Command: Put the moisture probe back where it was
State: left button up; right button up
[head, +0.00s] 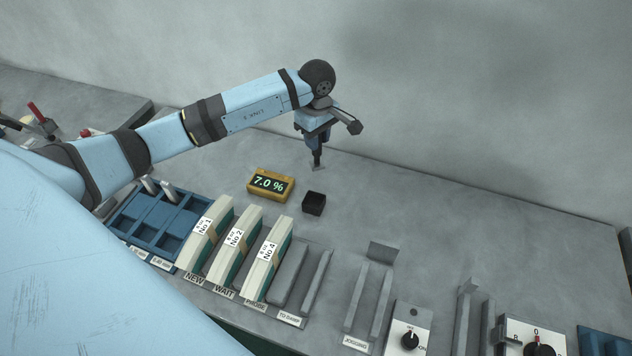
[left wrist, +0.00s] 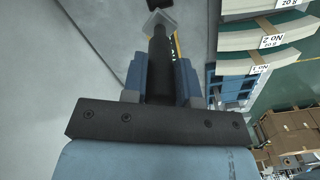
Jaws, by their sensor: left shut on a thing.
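My left gripper (head: 318,139) is shut on the moisture probe, which points down with a flat grey tip (head: 318,167). In the left wrist view the black probe body (left wrist: 159,60) sits between the blue fingers (left wrist: 160,80). The probe hangs behind a small black open box (head: 313,204) in the head view, apart from it. A yellow meter (head: 270,185) reading 7.0 % stands left of the box. Whether the probe tip touches the bench cannot be told. My right gripper is not in view.
Upright paper stacks (head: 237,244) stand in a labelled rack in front of the meter. A blue compartment tray (head: 160,222) is to their left. Grey guides (head: 369,300) and a knob box (head: 408,335) stand at front right. The bench (head: 450,220) at back right is clear.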

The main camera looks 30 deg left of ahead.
aim_at(314, 153)
pick_arm(q)
jog(key=shift+w+a+n, duration=0.2)
jog(key=shift+a+n, duration=0.55)
jog(key=shift+n, duration=0.15)
jog(key=shift+f, duration=0.25)
notch_tip(314, 153, down, 6)
jog(key=shift+d+b, duration=0.15)
jog(key=shift+b, duration=0.2)
pick_arm(e)
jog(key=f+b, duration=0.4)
jog(key=b, duration=0.1)
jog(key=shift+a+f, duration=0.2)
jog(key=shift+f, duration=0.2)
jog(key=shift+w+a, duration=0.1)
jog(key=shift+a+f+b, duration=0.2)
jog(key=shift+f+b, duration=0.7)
jog(key=shift+b, duration=0.35)
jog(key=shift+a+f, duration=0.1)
pick_arm(q)
notch_tip(314, 153, down, 13)
jog(key=shift+f, duration=0.2)
jog(key=shift+w+f, duration=0.1)
